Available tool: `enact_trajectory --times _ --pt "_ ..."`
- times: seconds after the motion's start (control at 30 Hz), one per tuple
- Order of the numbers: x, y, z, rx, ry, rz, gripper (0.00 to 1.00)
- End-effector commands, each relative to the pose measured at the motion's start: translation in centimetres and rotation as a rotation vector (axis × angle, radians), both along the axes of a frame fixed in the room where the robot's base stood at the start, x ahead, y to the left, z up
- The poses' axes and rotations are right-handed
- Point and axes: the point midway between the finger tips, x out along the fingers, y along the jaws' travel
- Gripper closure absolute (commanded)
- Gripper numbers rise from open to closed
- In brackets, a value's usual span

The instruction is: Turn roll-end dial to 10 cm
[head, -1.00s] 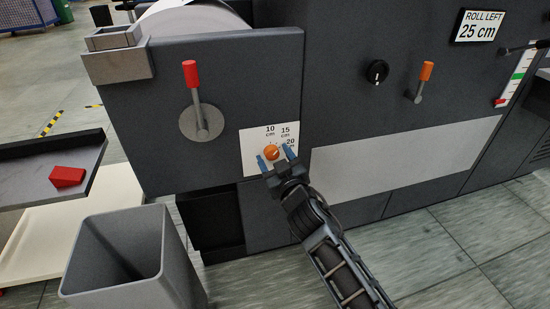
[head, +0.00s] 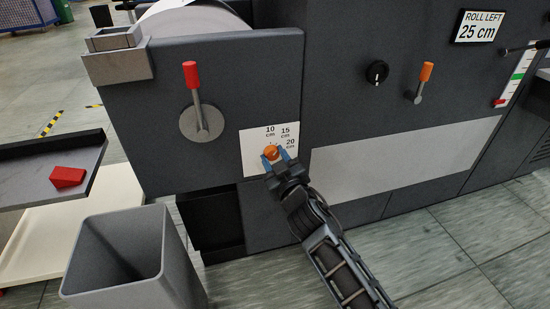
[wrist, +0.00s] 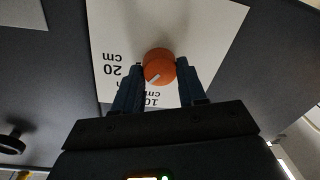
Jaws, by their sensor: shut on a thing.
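The orange roll-end dial (head: 271,153) sits on a white label plate (head: 254,160) on the machine's dark front. The plate reads 10 cm, 15 cm and 20 cm. My gripper (wrist: 159,70) is shut on the dial, one blue finger on each side. In the wrist view the dial (wrist: 160,64) has a white pointer line toward the lower left, between the upside-down 20 cm and 10 cm marks. The 15 cm mark is hidden there, apparently behind the left finger. In the head view the fingers partly cover the dial and its pointer is too small to read.
A red-knobbed lever (head: 194,100) is left of the plate. A black knob (head: 377,72) and an orange-tipped lever (head: 424,80) are to the right. A grey bin (head: 125,255) stands lower left, near a tray with a red block (head: 67,177).

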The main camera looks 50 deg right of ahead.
Motion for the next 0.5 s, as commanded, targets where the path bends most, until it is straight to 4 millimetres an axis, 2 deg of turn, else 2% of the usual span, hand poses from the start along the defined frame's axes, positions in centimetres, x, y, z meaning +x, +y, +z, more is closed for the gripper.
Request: enact_trajectory --times 0.5 --pt "0.09 0.18 0.05 -0.329 0.224 0.002 0.90"
